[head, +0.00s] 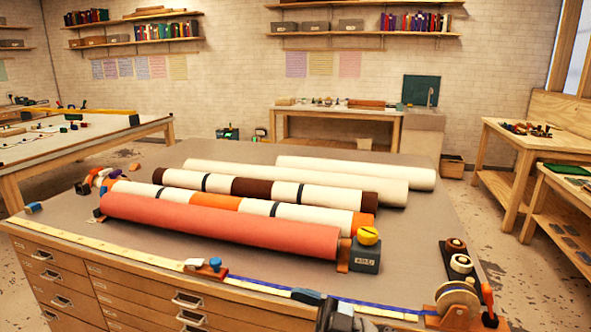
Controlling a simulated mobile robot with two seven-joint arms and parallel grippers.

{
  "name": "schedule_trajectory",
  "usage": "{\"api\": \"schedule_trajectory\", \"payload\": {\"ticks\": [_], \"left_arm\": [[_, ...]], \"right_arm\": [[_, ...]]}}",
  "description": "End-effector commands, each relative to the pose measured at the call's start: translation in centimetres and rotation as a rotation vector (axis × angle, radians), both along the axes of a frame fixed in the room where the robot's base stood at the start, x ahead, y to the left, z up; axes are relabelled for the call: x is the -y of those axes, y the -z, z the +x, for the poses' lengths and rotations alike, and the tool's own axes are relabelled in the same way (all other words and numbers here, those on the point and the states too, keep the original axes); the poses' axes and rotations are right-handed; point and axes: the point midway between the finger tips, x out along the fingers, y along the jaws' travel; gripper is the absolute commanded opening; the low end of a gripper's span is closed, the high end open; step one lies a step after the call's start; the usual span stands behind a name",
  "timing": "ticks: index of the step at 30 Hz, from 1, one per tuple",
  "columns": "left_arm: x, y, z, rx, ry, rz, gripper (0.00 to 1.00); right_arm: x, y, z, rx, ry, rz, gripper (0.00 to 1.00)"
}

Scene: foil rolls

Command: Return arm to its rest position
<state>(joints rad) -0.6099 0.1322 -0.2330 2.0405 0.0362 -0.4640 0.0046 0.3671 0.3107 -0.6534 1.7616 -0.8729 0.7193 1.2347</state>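A long red-orange roll (220,225) lies across the front of the grey worktable (420,270). Behind it lies a roll banded in white and orange (290,212), then one banded in white and dark brown (300,192). Two plain cream rolls (300,182) (355,170) lie at the back. A dark part (342,316) at the bottom edge, right of centre, looks like the tip of my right gripper, mostly cut off by the frame. I cannot tell if it is open or shut. My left gripper is not in view.
A dark grey block with a yellow knob (366,252) stands at the red roll's right end. A tape dispenser (458,300) sits at the front right corner. A yellow measuring strip (130,248) with a red-and-blue slider (207,268) runs along the front edge above several drawers (60,290).

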Motion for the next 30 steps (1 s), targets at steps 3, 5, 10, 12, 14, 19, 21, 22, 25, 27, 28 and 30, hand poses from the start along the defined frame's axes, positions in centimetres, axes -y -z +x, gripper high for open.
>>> {"api": "schedule_trajectory", "payload": {"ticks": [3,5,10,12,14,19,21,22,25,27,28,30], "left_arm": [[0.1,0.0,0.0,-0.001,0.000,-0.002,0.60],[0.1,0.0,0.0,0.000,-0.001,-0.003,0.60],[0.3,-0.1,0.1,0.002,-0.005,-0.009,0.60],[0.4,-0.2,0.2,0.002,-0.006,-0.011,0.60],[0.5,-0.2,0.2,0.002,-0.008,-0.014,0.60],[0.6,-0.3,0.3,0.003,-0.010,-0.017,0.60],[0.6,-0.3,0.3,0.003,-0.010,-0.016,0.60],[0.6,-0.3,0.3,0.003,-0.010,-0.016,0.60],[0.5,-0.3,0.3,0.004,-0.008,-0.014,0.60],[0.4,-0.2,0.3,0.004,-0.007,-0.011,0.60],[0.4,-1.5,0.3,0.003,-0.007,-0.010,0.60],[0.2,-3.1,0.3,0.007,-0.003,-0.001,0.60]], "right_arm": [[2.4,2.8,-0.2,-0.109,0.252,0.133,0.82],[3.9,4.5,-0.3,-0.171,0.383,0.166,0.82],[8.9,11.6,-2.1,-0.392,0.740,0.130,0.82],[10.9,15.1,-3.7,-0.495,0.861,0.070,0.82],[12.5,17.9,-5.4,-0.582,0.944,0.004,0.82],[15.7,24.2,-10.8,-0.786,1.075,-0.189,0.82],[16.6,26.2,-13.1,-0.857,1.098,-0.264,0.82],[16.9,27.0,-14.1,-0.886,1.104,-0.295,0.82],[17.9,29.3,-17.4,-0.975,1.112,-0.396,0.82],[18.5,30.6,-19.9,-1.033,1.107,-0.467,0.82],[18.6,29.3,-19.7,-1.028,1.107,-0.469,0.82],[18.6,27.5,-19.5,-1.013,1.109,-0.465,0.82]]}}
